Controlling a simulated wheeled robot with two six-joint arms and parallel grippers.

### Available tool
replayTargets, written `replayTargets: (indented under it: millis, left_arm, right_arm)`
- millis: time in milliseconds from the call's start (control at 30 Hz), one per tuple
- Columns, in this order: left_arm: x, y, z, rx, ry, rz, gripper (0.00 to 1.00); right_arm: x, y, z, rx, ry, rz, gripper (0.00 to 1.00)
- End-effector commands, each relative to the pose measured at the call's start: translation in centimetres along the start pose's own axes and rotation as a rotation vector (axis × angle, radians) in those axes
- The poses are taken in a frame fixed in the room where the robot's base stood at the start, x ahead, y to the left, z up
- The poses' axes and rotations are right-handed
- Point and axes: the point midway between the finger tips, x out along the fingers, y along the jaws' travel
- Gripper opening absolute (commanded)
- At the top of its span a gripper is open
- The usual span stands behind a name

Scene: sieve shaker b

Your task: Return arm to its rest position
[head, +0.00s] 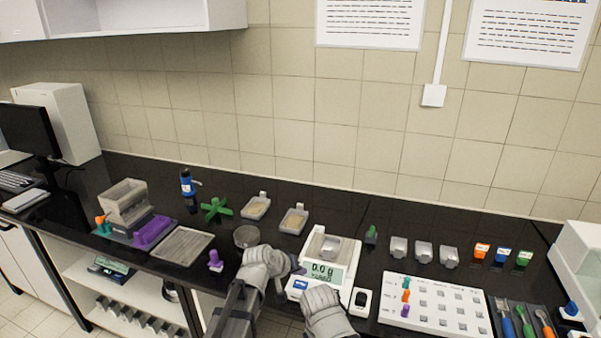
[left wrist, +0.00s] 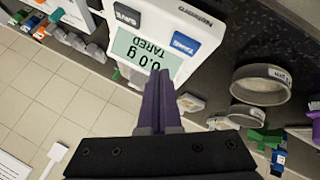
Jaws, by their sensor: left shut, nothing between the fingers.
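My left gripper (head: 296,267) is beside the left edge of the white balance (head: 335,277), its arm coming in from the bottom. In the left wrist view its two dark fingers (left wrist: 164,84) are together with nothing between them. They point toward the balance's display (left wrist: 146,52), which reads 0.0 g and TARED and appears upside down. A blue button (left wrist: 183,44) sits beside the display. A gap between fingers and balance cannot be judged. Another grey arm joint of mine covers the counter in front of the balance. My right gripper is not seen.
A round sieve pan (head: 246,236) stands just behind my left arm. A purple piece (head: 215,260) is left of it. A small dark-topped device (head: 361,300) and a white board (head: 434,304) lie right of the balance. Powder trays (head: 293,220) stand behind. Open air lies above the counter.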

Motion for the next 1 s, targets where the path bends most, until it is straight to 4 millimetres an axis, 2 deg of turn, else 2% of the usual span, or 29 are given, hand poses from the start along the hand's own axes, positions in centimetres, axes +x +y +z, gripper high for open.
replayTargets:
  millis: [67, 200, 300, 400, 500, 600, 1000]
  left_arm:
    - [-0.8, -0.1, 3.9, 0.069, -0.089, -0.048, 0.0]
    - [-3.4, -1.9, 11.8, 0.227, -0.311, -0.191, 0.0]
    - [-5.9, -3.7, 16.3, 0.321, -0.456, -0.299, 0.0]
    - [-8.4, -5.2, 19.4, 0.386, -0.569, -0.392, 0.0]
    - [-10.2, -6.2, 21.1, 0.422, -0.642, -0.457, 0.0]
    - [-11.1, -6.8, 21.8, 0.439, -0.677, -0.489, 0.0]
    - [-11.2, -6.8, 21.9, 0.44, -0.684, -0.495, 0.0]
  right_arm:
    - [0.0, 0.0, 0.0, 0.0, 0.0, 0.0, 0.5]
    - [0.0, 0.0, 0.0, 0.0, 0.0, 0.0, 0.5]
    - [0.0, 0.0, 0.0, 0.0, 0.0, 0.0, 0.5]
    - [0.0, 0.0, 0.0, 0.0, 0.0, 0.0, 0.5]
    - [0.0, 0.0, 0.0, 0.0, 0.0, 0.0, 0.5]
    - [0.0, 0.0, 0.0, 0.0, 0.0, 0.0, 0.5]
    - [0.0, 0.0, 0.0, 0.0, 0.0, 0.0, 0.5]
